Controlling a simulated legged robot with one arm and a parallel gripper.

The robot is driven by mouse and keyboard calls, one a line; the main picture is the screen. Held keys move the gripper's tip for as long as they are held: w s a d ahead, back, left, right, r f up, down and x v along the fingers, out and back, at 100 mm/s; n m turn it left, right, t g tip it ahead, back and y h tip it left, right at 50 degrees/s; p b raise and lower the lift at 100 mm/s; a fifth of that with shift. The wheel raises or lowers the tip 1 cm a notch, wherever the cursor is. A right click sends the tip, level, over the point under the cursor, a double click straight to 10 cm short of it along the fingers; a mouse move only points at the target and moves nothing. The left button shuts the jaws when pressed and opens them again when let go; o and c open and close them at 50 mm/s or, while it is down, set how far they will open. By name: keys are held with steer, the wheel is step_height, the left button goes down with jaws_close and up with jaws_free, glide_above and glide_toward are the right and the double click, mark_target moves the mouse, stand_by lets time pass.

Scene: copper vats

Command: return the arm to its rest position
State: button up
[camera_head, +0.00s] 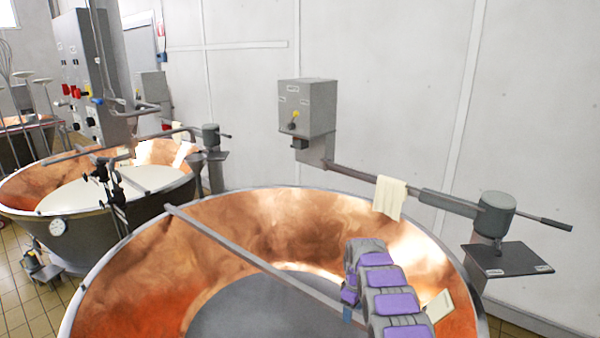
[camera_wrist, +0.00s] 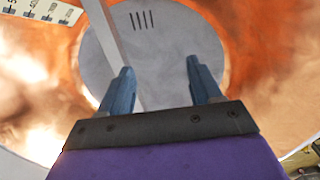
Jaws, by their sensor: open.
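My gripper (camera_wrist: 159,66) is open in the wrist view, with two blue-grey fingers apart and nothing between them. It points down into the near copper vat (camera_head: 250,215), above the vat's grey round bottom (camera_wrist: 165,45), which has several dark slots. My grey and purple arm (camera_head: 385,290) reaches over the right part of this vat in the head view. The gripper's fingers are hard to make out in the head view.
A metal bar (camera_head: 255,262) crosses the near vat; it also shows in the wrist view (camera_wrist: 108,40). A pale scale plate (camera_head: 439,306) is on the inner right wall. A horizontal arm with a cloth (camera_head: 389,197) and a grey shelf (camera_head: 506,259) stand behind. Another vat (camera_head: 75,225) is at left.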

steer(key=s+r+m+b, duration=0.2)
steer(key=s+r+m, duration=0.4)
steer(key=s+r, duration=1.55)
steer(key=s+a+m+b, duration=0.1)
steer(key=s+m, duration=0.1)
steer(key=s, duration=1.5)
steer(key=s+a+m+g+b, duration=0.1)
steer(key=s+a+m, duration=0.1)
steer(key=s, duration=1.4)
steer(key=shift+s+a+g, duration=0.3)
steer(key=shift+s, duration=0.1)
